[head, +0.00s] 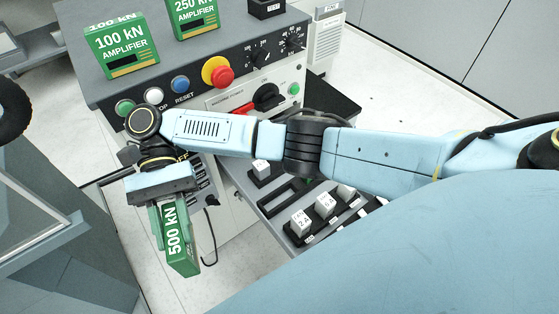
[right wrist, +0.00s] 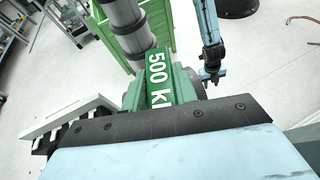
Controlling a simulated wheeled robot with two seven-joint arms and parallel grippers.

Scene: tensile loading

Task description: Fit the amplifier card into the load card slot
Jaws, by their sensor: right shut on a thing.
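The green 500 kN amplifier card (head: 178,240) is held by my right gripper (head: 163,198), which is shut on its upper end. The card hangs tilted in front of the console's left side, in free air. The same card shows in the right wrist view (right wrist: 160,75) beyond the gripper's dark edge. The fingertips are largely hidden there. I cannot make out which opening is the load card slot; my right wrist and arm cover part of the console front. A light blue arm with a dark end (right wrist: 212,65), seemingly my left, is small in the right wrist view.
The grey console (head: 190,70) carries a 100 kN card (head: 122,47) and a 250 kN card (head: 195,15) on top. Its front has buttons and a red emergency stop (head: 217,72). A lower shelf holds white blocks (head: 326,204) and an empty black frame (head: 287,195).

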